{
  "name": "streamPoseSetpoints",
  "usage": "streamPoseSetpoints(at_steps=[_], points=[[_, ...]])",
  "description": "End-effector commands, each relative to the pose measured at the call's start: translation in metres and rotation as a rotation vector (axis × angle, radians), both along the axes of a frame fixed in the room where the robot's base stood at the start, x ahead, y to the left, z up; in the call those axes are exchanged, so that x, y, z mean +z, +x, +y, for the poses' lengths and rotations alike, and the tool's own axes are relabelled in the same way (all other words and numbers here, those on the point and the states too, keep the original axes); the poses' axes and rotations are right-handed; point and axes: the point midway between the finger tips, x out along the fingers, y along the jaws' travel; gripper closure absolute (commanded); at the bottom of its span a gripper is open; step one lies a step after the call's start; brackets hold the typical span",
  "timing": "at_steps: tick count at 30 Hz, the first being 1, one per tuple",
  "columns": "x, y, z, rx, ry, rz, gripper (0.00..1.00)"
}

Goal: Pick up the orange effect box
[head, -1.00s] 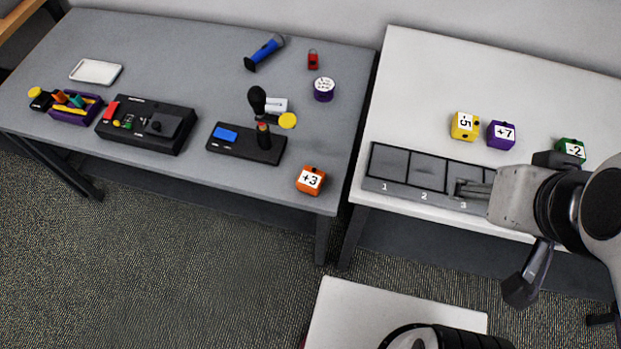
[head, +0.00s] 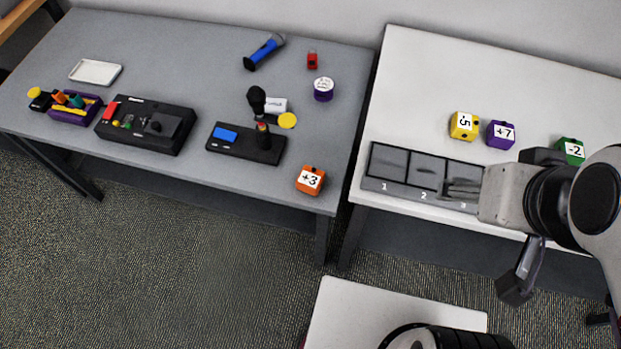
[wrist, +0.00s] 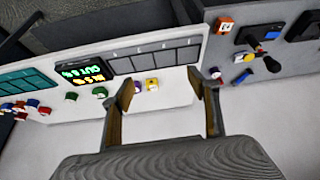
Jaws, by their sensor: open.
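The orange effect box (head: 310,180), labelled +3, sits on the grey table near its front right corner in the head view. It also shows in the wrist view (wrist: 224,25), at the top, beyond and to the right of the fingertips. My gripper (head: 462,188) is over the front of the white table, to the right of the orange box and well apart from it. In the wrist view the two fingers (wrist: 161,82) are spread wide with nothing between them.
A slotted tray (head: 400,188) lies along the white table's front edge. Yellow (head: 464,126), purple (head: 500,134) and green (head: 571,150) boxes stand behind it. A black device with a blue screen (head: 246,143) is left of the orange box. A narrow gap separates the tables.

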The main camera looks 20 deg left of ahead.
Motion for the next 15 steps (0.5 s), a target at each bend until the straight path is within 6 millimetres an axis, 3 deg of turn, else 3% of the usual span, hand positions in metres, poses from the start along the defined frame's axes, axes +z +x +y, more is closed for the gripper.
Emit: streamPoseSetpoints(at_steps=[15], points=[[-0.057,-0.004,0.072,0.277,-0.025,0.256,0.40]])
